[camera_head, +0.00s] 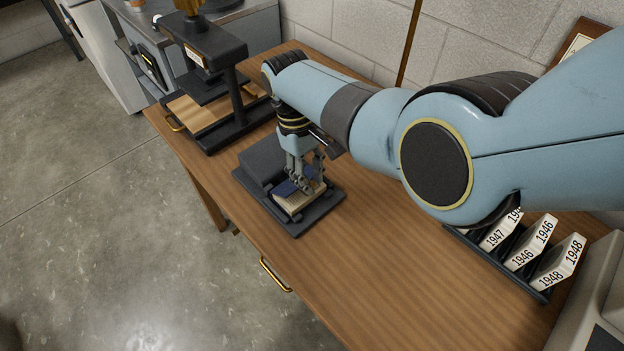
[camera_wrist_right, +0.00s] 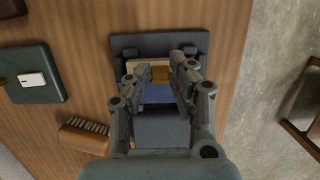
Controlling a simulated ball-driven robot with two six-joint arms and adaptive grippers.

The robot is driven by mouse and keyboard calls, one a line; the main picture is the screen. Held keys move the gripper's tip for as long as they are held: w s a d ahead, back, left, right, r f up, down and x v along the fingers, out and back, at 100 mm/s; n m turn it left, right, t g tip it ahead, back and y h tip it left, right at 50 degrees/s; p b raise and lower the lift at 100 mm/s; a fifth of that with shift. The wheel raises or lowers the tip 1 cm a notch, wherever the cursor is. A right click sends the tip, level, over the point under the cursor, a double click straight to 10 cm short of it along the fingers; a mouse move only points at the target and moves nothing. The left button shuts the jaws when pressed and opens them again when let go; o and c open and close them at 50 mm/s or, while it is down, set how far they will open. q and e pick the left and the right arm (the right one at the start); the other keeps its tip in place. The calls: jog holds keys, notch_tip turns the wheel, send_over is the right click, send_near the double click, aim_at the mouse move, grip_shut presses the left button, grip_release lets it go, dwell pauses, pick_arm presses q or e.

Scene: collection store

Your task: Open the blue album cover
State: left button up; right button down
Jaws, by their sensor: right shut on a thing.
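The album lies on a dark stand (camera_head: 297,229) on the wooden table. Its blue cover (camera_head: 284,189) shows beside the fingers, with a cream page block (camera_head: 306,197) at the near side. My right gripper (camera_head: 303,190) points down at the album, its fingers closed in on the cover's edge. In the right wrist view the fingertips (camera_wrist_right: 160,75) flank a small brown patch, with the blue cover (camera_wrist_right: 158,94) below it. The fingers hide much of the album, and I cannot tell how far the cover is raised. My left gripper is out of view.
A dark press (camera_head: 215,75) stands at the back left of the table. A rack of year cards (camera_head: 540,291) is at the right. In the right wrist view a brush (camera_wrist_right: 85,135) and a dark green box (camera_wrist_right: 32,75) lie left of the stand. The table's front is clear.

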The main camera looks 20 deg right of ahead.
dwell(0.3)
jog(key=c, duration=1.2)
grip_release()
jog(key=shift+o, duration=0.2)
jog(key=v, duration=1.2)
jog(key=shift+a, duration=0.1)
